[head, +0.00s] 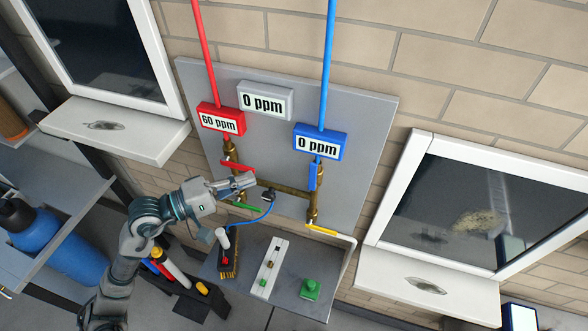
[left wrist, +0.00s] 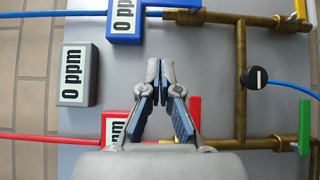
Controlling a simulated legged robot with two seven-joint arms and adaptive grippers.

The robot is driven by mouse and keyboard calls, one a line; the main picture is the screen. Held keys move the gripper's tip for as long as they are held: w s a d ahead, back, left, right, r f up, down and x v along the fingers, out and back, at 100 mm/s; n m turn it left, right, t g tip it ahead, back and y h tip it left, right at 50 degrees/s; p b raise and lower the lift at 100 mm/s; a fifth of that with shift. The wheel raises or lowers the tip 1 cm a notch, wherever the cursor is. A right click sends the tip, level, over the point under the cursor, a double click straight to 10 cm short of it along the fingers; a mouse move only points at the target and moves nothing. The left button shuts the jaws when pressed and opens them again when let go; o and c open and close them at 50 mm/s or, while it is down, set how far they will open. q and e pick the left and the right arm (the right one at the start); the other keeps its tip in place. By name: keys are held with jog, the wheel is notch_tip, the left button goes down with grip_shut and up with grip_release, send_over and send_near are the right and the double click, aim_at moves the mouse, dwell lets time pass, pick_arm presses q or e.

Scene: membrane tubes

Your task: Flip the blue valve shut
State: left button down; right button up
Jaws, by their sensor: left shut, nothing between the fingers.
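The blue valve handle (head: 313,177) sits on the brass pipe below the blue 0 ppm display (head: 320,143), lying along the pipe. Part of this handle (left wrist: 183,4) shows at the top edge of the left wrist view. My left gripper (head: 250,183) is shut and empty in front of the panel. It is left of the blue handle and apart from it, near the red valve handle (head: 238,167). In the left wrist view its fingertips (left wrist: 160,75) meet, with the blue handle above them. My right gripper is in neither view.
The red handle, the green handle (head: 246,207) and the yellow handle (head: 321,229) stand across their pipes. A round black knob (left wrist: 255,77) with a blue tube is on the cross pipe. A grey shelf (head: 324,270) below holds small parts. The red display reads 60 ppm.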

aim_at(313, 176)
pick_arm(q)
jog(key=w+d+p, duration=0.2)
jog(key=d+p, duration=0.3)
jog(key=d, duration=0.6)
jog(key=shift+w, duration=0.15)
